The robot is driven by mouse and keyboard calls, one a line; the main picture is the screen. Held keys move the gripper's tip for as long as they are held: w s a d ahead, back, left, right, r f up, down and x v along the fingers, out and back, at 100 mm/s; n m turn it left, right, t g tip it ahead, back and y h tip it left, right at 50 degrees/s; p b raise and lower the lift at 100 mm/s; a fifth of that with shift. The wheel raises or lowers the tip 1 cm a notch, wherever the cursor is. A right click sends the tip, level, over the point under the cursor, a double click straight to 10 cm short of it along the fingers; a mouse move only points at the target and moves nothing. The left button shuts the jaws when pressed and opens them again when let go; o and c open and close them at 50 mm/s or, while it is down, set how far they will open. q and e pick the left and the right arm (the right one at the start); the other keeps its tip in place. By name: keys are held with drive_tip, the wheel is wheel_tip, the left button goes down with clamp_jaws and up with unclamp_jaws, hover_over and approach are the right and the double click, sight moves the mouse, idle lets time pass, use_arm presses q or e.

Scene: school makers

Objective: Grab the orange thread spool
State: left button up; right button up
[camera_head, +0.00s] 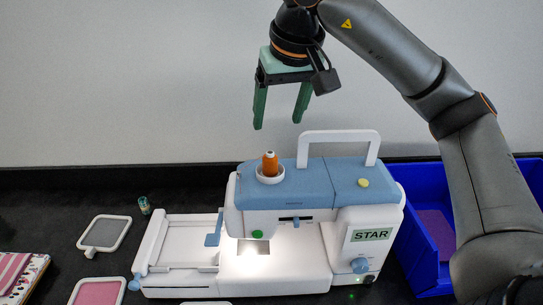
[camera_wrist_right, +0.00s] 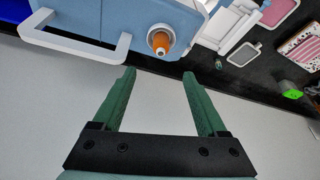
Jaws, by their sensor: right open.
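The orange thread spool (camera_head: 270,164) stands upright in a white round holder on the blue top of the sewing machine (camera_head: 320,215). It also shows in the right wrist view (camera_wrist_right: 161,42), just beyond the fingertips. My right gripper (camera_head: 278,125) hangs above the spool with its green fingers pointing down. In the right wrist view the gripper (camera_wrist_right: 157,72) is open, with nothing between its fingers. The spool is apart from both fingers. My left gripper is in neither view.
The machine's white carrying handle (camera_head: 340,136) rises to the right of the spool. A blue bin (camera_head: 415,225) stands right of the machine. A small thread spool (camera_head: 144,205), embroidery frames (camera_head: 104,232) and striped fabric (camera_head: 18,270) lie to the left.

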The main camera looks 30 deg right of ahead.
drive_tip(key=b, duration=0.2)
hover_over(271, 153)
drive_tip(key=s, duration=0.2)
wheel_tip(271, 153, down, 5)
drive_tip(key=shift+w+a+f, duration=0.1)
drive_tip(key=shift+a, duration=0.05)
drive_tip(key=shift+w+f, duration=0.3)
drive_tip(key=shift+f, duration=0.3)
drive_tip(key=shift+x, duration=2.6)
drive_tip(key=shift+s, duration=0.2)
clamp_jaws()
